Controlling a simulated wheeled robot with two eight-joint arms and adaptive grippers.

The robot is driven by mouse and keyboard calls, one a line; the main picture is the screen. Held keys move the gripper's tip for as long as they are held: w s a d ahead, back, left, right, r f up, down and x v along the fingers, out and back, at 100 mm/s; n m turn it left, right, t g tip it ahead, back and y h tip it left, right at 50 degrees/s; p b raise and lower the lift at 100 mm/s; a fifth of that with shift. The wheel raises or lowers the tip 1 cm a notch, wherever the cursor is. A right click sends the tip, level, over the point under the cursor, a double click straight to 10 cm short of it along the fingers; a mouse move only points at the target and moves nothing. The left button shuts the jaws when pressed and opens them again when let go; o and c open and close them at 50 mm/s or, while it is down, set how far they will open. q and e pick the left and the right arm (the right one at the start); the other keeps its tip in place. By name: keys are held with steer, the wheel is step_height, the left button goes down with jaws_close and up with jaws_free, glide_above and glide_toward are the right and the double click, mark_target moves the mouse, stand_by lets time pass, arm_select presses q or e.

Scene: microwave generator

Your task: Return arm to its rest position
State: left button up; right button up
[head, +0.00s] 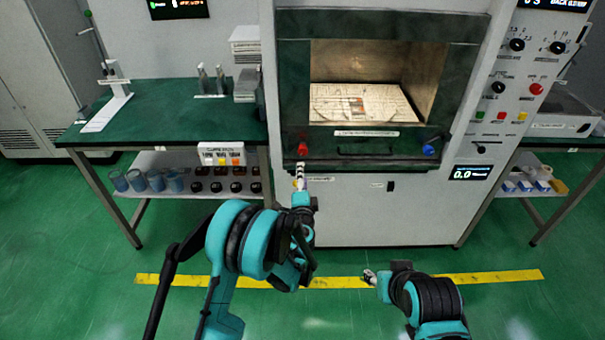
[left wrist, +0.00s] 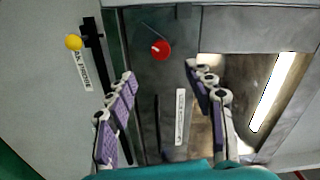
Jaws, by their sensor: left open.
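My left arm reaches up from the bottom of the head view. Its gripper (head: 301,176) is in front of the machine's lower left front, just below the red knob (head: 302,149). In the left wrist view the fingers of my left gripper (left wrist: 160,72) are spread apart with nothing between the pads. The red knob (left wrist: 160,50) shows beyond the fingertips, apart from them. My right gripper (head: 370,277) is low in the head view, over the floor near the yellow line. It is too small there to tell whether it is open.
The grey machine (head: 370,200) stands ahead with a lit chamber (head: 375,70) and a blue knob (head: 428,150). A yellow knob (left wrist: 74,42) is left of the fingers in the wrist view. A green table (head: 165,120) stands left. Floor between my arms is clear.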

stand_by(0.3)
arm_select(q)
steer(key=s+a+r+n+g+y, duration=0.35)
steer(key=a+r+n, duration=0.25)
steer(key=a+r, duration=0.4)
steer(key=s+a+r+n+g, duration=0.2)
steer(key=s+a+n, duration=0.2)
steer(key=s+a, duration=0.5)
steer(key=s+f+n+g+h, duration=0.1)
steer(key=s+f+n+g, duration=0.1)
steer(key=s, duration=1.1)
steer(key=s+d+f+n+g+h, duration=0.1)
steer(key=s+f+n+g+h, duration=0.1)
steer(key=s, duration=1.1)
steer(key=shift+d+f+n+g, duration=0.15)
steer(key=shift+f+n+g, duration=0.65)
steer(key=shift+n, duration=0.2)
steer(key=shift+h, duration=0.25)
